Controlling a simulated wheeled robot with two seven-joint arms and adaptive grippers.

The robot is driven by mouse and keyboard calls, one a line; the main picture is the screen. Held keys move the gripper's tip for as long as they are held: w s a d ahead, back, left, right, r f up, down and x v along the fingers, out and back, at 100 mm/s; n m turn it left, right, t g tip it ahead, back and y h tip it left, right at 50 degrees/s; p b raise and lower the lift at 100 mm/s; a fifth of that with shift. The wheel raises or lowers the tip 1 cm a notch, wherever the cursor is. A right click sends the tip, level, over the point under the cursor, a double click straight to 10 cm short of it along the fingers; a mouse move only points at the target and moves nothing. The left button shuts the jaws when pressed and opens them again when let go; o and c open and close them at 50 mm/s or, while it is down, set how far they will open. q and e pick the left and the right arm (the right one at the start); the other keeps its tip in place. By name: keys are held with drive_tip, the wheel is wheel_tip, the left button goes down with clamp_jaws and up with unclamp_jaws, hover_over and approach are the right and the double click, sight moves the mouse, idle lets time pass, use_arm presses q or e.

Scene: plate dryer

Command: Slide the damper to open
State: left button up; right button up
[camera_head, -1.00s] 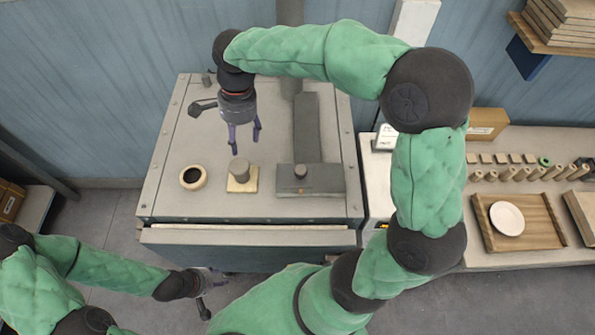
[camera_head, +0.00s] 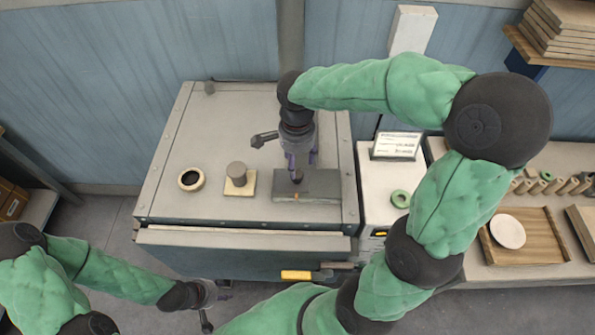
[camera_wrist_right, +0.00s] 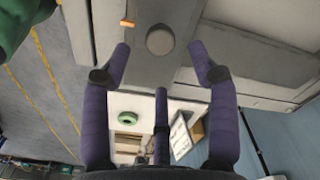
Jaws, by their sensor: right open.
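The damper is a flat dark grey slide plate (camera_head: 325,185) near the front right of the dryer top (camera_head: 225,115). A round knob stands on it; in the right wrist view the knob (camera_wrist_right: 160,40) lies ahead of the fingers, centred between them. My right gripper (camera_head: 301,166) points down over the knob and partly hides it. Its purple fingers (camera_wrist_right: 160,62) are apart with nothing between their tips. I cannot tell whether they touch the knob. An orange mark (camera_wrist_right: 127,23) shows beside the knob. My left gripper (camera_head: 214,296) hangs low in front of the dryer, away from the damper.
A round pale ring (camera_head: 191,179) and a short cylinder on a tan base (camera_head: 239,180) stand left of the damper. A white side bench with a green ring (camera_head: 400,198) and a sign (camera_head: 396,146) is right. A yellow-handled tool (camera_head: 297,274) is in front.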

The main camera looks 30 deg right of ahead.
sight(297, 174)
wheel_tip(297, 174, down, 6)
drive_tip(key=shift+r, duration=0.1)
idle(0.4)
